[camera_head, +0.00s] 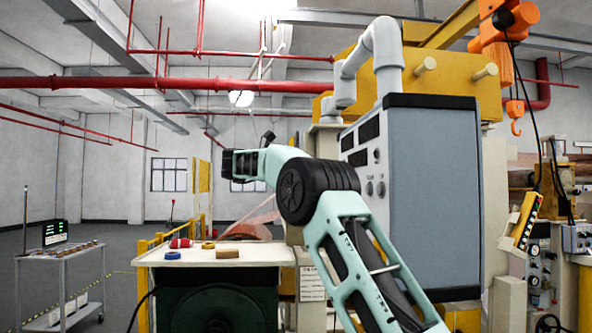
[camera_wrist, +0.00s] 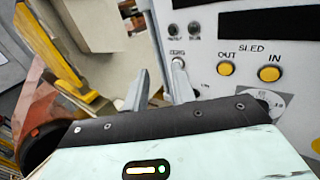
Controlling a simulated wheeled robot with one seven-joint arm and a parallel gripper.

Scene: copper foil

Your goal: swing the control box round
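The control box (camera_head: 430,190) is a tall blue-grey cabinet at right of centre in the head view, hanging from a thick grey pipe arm (camera_head: 385,55). Its pale front panel (camera_head: 365,165) faces left, with dark displays and knobs. My gripper (camera_head: 232,163) is raised left of the box, apart from it in that view. In the wrist view, the panel (camera_wrist: 207,60) fills the right side, with yellow OUT and IN buttons marked SLED. My gripper (camera_wrist: 160,85) shows two grey fingers spread apart with nothing between them. The right finger overlaps the panel's left edge; I cannot tell whether it touches.
A bench (camera_head: 215,255) with a red item, blue and yellow rings and a brown block stands below my gripper. A trolley (camera_head: 60,260) stands at far left. An orange hoist (camera_head: 505,40) hangs at upper right. Open floor lies at left.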

